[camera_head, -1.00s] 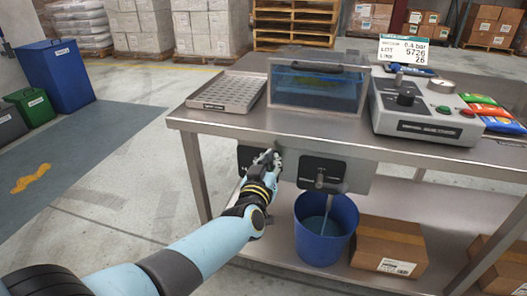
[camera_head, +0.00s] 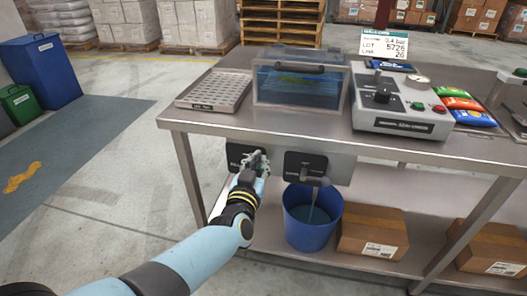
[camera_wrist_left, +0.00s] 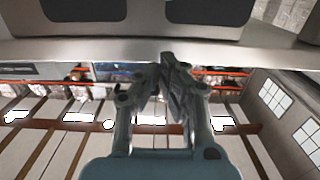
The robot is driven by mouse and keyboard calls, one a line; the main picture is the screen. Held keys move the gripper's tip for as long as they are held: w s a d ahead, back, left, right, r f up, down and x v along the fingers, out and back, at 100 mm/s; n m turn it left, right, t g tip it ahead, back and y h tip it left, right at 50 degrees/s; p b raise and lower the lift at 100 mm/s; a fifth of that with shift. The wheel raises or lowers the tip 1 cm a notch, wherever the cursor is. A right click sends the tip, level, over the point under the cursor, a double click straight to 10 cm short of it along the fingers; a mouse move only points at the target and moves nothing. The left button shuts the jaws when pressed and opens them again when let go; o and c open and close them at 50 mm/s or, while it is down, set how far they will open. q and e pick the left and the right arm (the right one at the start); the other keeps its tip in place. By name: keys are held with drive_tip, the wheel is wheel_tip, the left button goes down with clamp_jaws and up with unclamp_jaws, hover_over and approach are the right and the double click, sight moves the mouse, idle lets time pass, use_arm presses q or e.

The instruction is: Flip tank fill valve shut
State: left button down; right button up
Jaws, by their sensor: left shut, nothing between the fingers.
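A clear tank (camera_head: 302,92) holding bluish water stands on the steel table. Two dark valve plates hang below the table's front edge. The left valve plate (camera_head: 234,151) is partly covered by my left gripper, and its handle is hidden. The right valve plate (camera_head: 293,161) has a metal handle, and a thin stream of water falls below it. I cannot read the labels saying which valve is the fill valve. My left gripper (camera_head: 257,160) is shut and empty in front of the left plate; contact cannot be told. In the left wrist view, the closed fingers (camera_wrist_left: 168,75) point up toward the plates.
A blue bucket (camera_head: 311,222) on the lower shelf catches the stream. Cardboard boxes (camera_head: 378,232) stand to its right. On the table (camera_head: 205,122) are a perforated tray (camera_head: 214,89), a control box (camera_head: 403,116) and several coloured packets (camera_head: 462,103).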

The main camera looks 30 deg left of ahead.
use_arm(q)
drive_tip(key=v, duration=0.6)
drive_tip(key=shift+a, duration=0.15)
use_arm(e)
drive_tip(key=shift+w+a+r, duration=0.2)
drive_tip(key=shift+a+r, duration=0.2)
drive_tip(key=shift+a, duration=0.2)
drive_tip(key=shift+d, duration=0.2)
